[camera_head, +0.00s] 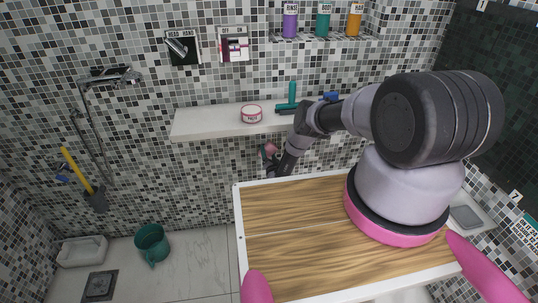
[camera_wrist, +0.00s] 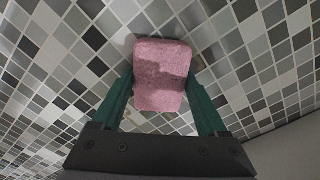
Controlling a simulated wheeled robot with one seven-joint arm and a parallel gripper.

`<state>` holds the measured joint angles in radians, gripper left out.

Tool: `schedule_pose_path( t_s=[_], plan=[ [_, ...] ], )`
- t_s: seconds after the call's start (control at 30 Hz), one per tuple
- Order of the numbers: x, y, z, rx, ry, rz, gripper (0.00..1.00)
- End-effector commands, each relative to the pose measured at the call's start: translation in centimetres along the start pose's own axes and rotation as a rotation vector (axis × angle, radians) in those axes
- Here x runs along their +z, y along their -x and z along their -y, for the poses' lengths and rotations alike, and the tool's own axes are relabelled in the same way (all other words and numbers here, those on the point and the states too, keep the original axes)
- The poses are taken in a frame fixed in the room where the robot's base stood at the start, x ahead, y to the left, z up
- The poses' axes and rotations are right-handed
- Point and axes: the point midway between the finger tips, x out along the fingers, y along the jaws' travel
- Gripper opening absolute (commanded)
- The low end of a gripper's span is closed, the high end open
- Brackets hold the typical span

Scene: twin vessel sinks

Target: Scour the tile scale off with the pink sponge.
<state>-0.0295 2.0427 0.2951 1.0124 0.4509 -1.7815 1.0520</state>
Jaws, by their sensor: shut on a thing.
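The pink sponge (camera_wrist: 161,72) is a rounded block between the two teal fingers of my gripper (camera_wrist: 162,92) in the wrist view. The fingers are shut on its sides. In the head view, my gripper (camera_head: 270,156) is below the white shelf, in front of the mosaic wall, with the sponge (camera_head: 271,148) showing small and pink at its end. The grey, white and black tiles (camera_wrist: 235,50) lie behind the sponge. I cannot tell whether the sponge touches them. I cannot clearly make out the tile scale; the sponge and fingers hide part of the wall.
The white shelf (camera_head: 215,121) above my gripper holds a round pink-and-white tin (camera_head: 251,114) and a teal squeegee (camera_head: 291,95). Several bottles stand on a higher ledge. A shower head (camera_head: 110,75) hangs at left. A teal bucket (camera_head: 152,243) stands on the floor at lower left.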

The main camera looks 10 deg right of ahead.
Motion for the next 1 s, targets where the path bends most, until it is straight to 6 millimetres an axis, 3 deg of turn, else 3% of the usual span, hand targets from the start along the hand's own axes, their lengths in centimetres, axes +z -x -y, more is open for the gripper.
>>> schedule_pose_path(
  t_s=[0.2, 1.0],
  plan=[
    [0.0, -0.1, 2.2, -0.001, -0.001, 0.0, 0.36],
    [0.0, 0.0, 6.9, -0.002, 0.0, -0.001, 0.36]
  ],
)
